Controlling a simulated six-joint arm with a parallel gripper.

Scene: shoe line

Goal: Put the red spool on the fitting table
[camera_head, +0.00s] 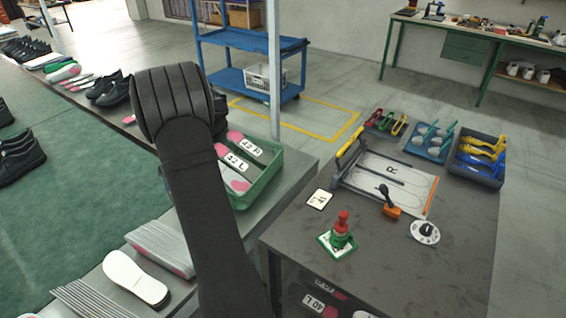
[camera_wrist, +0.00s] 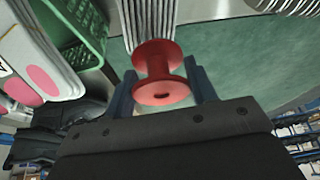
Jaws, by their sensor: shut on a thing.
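The red spool (camera_wrist: 160,56) shows in the wrist view, with two wide round flanges and a narrower middle. My gripper (camera_wrist: 161,74) has one dark finger on each side of it and is shut on it. Behind the spool are a stack of pale sheets and the green surface. The fitting table (camera_head: 385,262) is the dark grey table at the right in the head view. In the head view my arm crosses the left middle, and the gripper and spool cannot be seen.
On the table stand a red-topped item on a green base (camera_head: 340,232), a white dial (camera_head: 425,232), an orange-based tool (camera_head: 390,208), a marked board (camera_head: 385,182) and trays at the back. A green crate (camera_head: 262,178) stands to its left. The table's front right is bare.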

